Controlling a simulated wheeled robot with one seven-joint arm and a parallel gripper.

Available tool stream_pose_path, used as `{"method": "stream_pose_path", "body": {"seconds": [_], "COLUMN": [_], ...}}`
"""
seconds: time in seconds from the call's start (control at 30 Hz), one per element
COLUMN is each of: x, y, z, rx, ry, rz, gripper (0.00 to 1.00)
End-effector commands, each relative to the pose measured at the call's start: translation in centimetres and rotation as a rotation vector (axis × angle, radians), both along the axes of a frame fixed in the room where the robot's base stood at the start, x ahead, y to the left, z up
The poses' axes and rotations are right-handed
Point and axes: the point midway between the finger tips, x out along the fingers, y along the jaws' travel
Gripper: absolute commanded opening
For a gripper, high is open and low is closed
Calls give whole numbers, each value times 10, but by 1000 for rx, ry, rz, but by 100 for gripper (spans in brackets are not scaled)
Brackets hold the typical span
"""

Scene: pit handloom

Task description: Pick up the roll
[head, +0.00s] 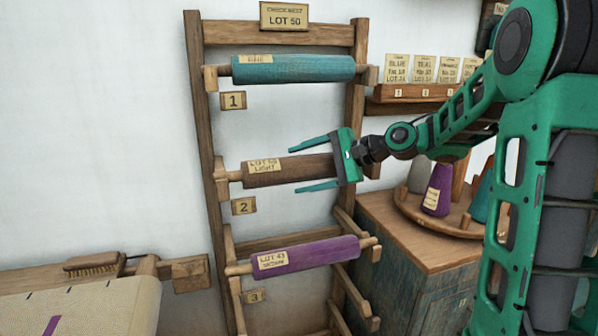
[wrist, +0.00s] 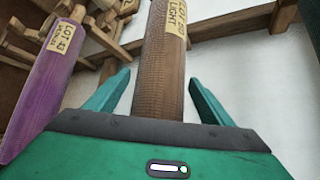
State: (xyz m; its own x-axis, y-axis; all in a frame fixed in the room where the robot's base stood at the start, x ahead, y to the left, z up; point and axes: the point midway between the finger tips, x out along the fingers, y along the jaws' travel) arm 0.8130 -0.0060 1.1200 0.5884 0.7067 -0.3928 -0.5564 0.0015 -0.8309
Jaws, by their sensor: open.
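Three rolls lie on the wooden rack. A teal roll (head: 295,69) is on level 1, a brown roll labelled "LIGHT" (head: 290,170) is on level 2, and a purple roll (head: 306,256) with a "LOT 43" label is on level 3. A sign reading "LOT 50" (head: 284,16) hangs on top of the rack. My gripper (head: 316,164) is open at the right part of the brown roll. In the wrist view the brown roll (wrist: 160,75) runs between the two open fingers (wrist: 155,98), with gaps on both sides. The purple roll (wrist: 45,85) is at the left there.
The wooden rack (head: 204,130) leans against the white wall. A small shelf with cards (head: 424,69) and a cabinet (head: 400,262) bearing cones (head: 437,188) stand at the right. A cloth beam with a brush (head: 92,262) is at the lower left.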

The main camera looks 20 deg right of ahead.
Motion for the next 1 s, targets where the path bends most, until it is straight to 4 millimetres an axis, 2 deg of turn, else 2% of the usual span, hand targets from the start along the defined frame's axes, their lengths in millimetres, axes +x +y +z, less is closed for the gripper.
{"method": "stream_pose_path", "body": {"seconds": [0.33, 0.37, 0.6, 0.63, 0.87, 1.0], "x": [5, 5, 5, 5, 5, 5], "y": [7, 7, 7, 8, 8, 8], "z": [-4, -4, -4, -3, -2, 7], "rx": [-1, -1, -1, 0, 0, -1], "ry": [1, 1, 0, -1, -2, -4], "rz": [0, 0, 2, 2, 4, 3], "gripper": [75, 71, 13, 10, 10, 10]}}
